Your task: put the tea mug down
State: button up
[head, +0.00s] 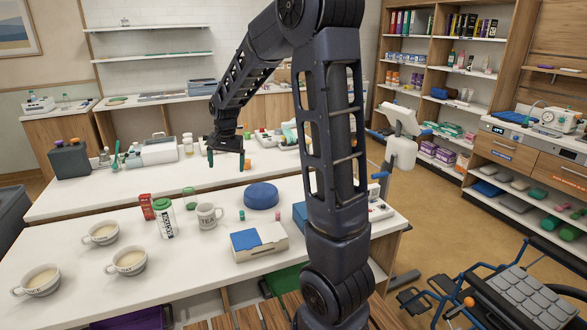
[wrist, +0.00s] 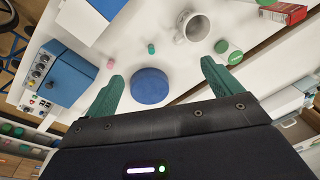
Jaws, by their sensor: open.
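The tea mug (head: 208,216), white with dark lettering, stands upright on the near white table (head: 190,262) in the head view. It also shows near the top of the wrist view (wrist: 188,36), with its handle to the side. My gripper (head: 226,160) is above and behind the mug, apart from it. In the wrist view my gripper (wrist: 161,72) has its two green fingers spread wide, with nothing held between them. A round blue object (wrist: 149,86) shows between the fingers, below them on the table.
The round blue object also shows right of the mug (head: 262,196). A white box with a blue top (head: 256,246) lies in front.

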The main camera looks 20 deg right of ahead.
jog(key=s+d+r+n+t, duration=0.1)
jog(key=s+d+r, duration=0.35)
jog(key=s, duration=0.25)
jog(key=s+d+r+n+t, duration=0.1)
jog(key=s+d+r+n, duration=0.1)
jog(key=s+d+r, duration=0.45)
jog(key=s+d+f+n, duration=0.1)
jog(key=s, duration=0.7)
jog(key=s+d+f+n+t, duration=0.1)
jog(key=s, duration=0.7)
jog(key=shift+d+h, duration=0.35)
jog(key=shift+h, duration=0.05)
jog(key=shift+o, duration=1)
